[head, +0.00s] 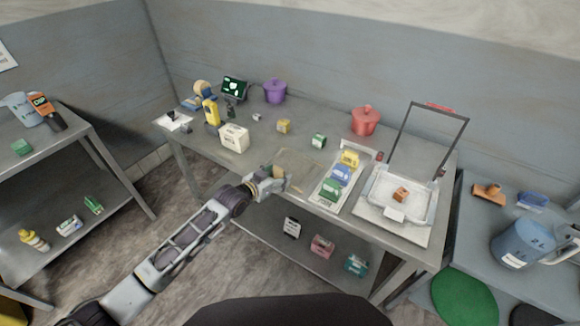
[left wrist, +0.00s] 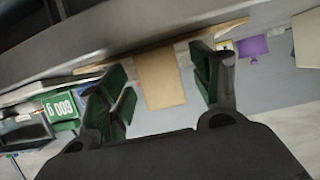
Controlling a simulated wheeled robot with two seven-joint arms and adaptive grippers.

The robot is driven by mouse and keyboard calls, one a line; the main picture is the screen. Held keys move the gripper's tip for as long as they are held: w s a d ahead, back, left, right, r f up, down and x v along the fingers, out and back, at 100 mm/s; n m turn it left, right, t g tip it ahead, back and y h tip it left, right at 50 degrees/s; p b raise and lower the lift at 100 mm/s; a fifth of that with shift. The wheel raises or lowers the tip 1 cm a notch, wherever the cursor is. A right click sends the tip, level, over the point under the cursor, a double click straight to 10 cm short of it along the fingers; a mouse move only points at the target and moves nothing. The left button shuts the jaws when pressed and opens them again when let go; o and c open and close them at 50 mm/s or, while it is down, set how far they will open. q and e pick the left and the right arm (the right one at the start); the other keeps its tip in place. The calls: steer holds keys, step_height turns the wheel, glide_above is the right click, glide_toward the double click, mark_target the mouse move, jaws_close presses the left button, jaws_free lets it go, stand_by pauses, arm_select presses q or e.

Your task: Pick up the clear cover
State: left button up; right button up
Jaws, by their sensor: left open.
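A faint see-through pane with tan edges (head: 298,160) lies at the table's front edge, just beyond my left gripper; it looks like the clear cover, though its outline is hard to make out. My left gripper (head: 278,180) is at the table's front edge, close to the pane. In the left wrist view my left gripper (left wrist: 163,92) has its two dark green finger pads wide apart. A flat tan piece (left wrist: 160,78) and a tan strip show beyond and between them, with no visible contact. My right gripper is not in view.
Right of the gripper, a tray (head: 325,196) holds yellow, blue and green boxes. A white box (head: 234,137), red pot (head: 366,121) and purple pot (head: 275,92) stand further back.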

arm_select(q)
steer(key=shift+c, duration=0.3)
steer(key=c, duration=0.9)
steer(key=shift+r, duration=0.1)
steer(key=shift+r+b, duration=0.4)
steer(key=shift+r, duration=4.55)
